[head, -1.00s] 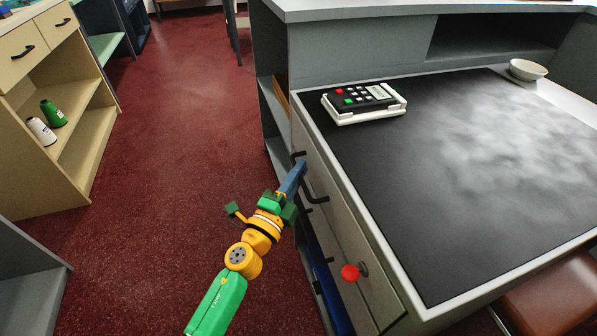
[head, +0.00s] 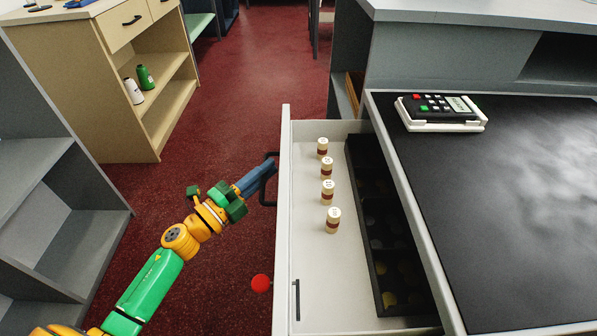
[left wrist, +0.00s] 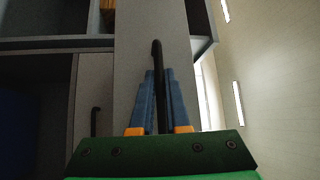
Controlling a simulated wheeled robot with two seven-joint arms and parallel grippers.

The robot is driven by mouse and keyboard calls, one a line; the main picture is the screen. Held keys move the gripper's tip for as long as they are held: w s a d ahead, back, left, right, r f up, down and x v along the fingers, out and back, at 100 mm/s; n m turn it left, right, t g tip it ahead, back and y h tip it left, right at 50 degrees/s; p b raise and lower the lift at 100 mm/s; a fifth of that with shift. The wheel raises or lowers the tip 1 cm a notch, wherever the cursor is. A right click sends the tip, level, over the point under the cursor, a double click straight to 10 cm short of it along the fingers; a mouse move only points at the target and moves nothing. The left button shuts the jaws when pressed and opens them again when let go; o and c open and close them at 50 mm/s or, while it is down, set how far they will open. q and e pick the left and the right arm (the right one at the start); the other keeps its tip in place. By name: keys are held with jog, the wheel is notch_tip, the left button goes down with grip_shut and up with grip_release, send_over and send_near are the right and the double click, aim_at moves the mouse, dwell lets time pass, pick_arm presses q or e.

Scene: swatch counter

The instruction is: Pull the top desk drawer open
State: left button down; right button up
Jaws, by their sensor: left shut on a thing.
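The top desk drawer (head: 312,268) stands pulled out to the left of the desk, and its light inside is in view. Its black bar handle (head: 266,182) is on the front face. My left gripper (head: 268,168) is shut on this handle. In the left wrist view, the blue fingers of my left gripper (left wrist: 157,100) lie on both sides of the black handle (left wrist: 156,60). My right gripper is not in view.
Inside the drawer are several cream-and-brown spools (head: 327,192) and a black coin tray (head: 376,235). A card terminal (head: 442,112) sits on the dark desk top (head: 520,190). A beige cabinet (head: 110,80) and grey shelf (head: 50,200) stand left, with red floor between.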

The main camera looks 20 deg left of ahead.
pick_arm(q)
jog(key=s+a, duration=0.1)
jog(key=a, duration=0.4)
jog(key=shift+s+a+b, duration=0.35)
jog(key=shift+s+a, duration=0.05)
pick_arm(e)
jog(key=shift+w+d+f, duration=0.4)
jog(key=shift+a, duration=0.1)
pick_arm(q)
jog(key=c, duration=0.9)
grip_release()
jog(key=shift+s, duration=0.1)
jog(key=v, duration=0.7)
jog(key=shift+f, duration=0.1)
